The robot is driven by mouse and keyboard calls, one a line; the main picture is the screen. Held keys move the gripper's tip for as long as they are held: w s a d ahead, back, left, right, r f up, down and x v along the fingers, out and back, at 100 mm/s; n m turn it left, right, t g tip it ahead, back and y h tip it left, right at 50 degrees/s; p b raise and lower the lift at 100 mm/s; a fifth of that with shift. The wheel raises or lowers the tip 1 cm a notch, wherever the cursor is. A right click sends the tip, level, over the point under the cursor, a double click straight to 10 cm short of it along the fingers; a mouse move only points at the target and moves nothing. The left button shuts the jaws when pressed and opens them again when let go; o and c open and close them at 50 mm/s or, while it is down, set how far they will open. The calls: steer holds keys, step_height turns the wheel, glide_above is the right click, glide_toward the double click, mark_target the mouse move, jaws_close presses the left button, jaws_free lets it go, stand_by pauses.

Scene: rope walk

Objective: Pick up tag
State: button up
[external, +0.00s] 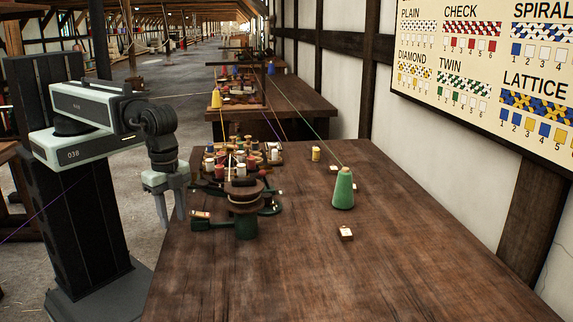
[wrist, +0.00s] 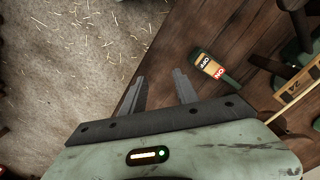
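My gripper (external: 171,215) hangs beside the left edge of the dark wooden table, fingers pointing down. Its two fingers stand apart and nothing is between them; the wrist view (wrist: 158,80) shows the same. I cannot tell for certain which item is the tag. A small pale block with a reddish mark (external: 345,234) lies on the open tabletop, right of the gripper. A label reading ON and OFF (wrist: 210,68) sits on a green bar near the table edge, just right of the fingers.
A green cone of thread (external: 343,190) stands on the table (external: 300,270). A green winding device with a wooden spool (external: 244,197) stands between the gripper and the pale block. Several spools crowd behind it. A yellow spool (external: 316,153) stands farther back. The front tabletop is clear.

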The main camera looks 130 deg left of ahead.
stand_by(0.3)
steer(key=o, duration=0.7)
